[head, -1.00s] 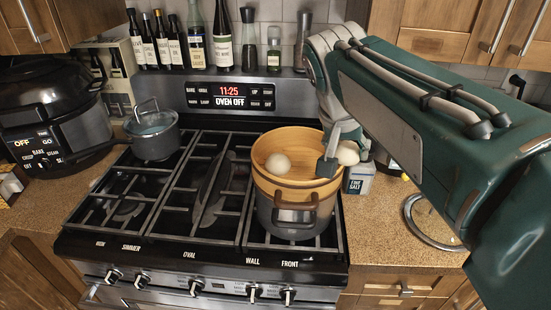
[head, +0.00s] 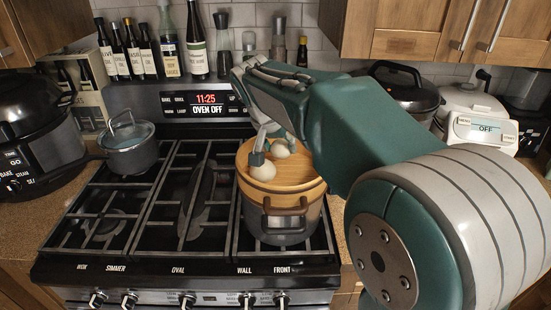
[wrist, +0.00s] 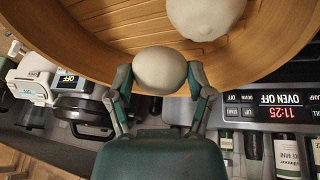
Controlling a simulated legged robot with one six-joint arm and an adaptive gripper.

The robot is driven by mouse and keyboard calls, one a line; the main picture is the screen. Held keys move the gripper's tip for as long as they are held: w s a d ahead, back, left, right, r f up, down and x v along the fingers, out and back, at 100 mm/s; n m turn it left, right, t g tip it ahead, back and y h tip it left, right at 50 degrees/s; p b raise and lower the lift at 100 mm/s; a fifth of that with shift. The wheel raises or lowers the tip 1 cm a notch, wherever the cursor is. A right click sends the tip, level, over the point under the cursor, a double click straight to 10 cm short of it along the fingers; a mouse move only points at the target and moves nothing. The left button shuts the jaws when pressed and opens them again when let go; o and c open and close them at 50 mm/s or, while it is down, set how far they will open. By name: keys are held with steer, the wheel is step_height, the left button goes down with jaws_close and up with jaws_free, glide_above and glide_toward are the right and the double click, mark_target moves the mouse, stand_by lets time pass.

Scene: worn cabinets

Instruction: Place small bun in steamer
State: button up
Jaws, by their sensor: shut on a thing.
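The wooden steamer (head: 296,189) sits on a pot at the front right of the stove. One pale bun (head: 263,171) rests inside on the slatted floor; it also shows at the top of the wrist view (wrist: 205,15). My gripper (head: 273,150) is shut on a second, smaller bun (head: 280,148), with one finger on each side in the wrist view (wrist: 160,72). This small bun (wrist: 160,70) is at the back part of the steamer, overlapping its rim in view. I cannot tell whether it touches the floor or the wall.
A lidded small pot (head: 131,150) stands at the back left burner. Bottles (head: 168,45) line the back ledge. A black cooker (head: 35,140) stands at left, and a white cooker (head: 475,115) at right. The middle burners are clear.

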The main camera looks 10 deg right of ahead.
mark_target(281, 167)
steer(key=shift+w+d+f, duration=0.35)
steer(key=shift+d+f, duration=0.15)
step_height(281, 167, down, 3)
steer(key=shift+w+f, duration=0.15)
steer(key=shift+a, duration=0.35)
steer(key=o, duration=1)
steer(key=shift+d, duration=0.3)
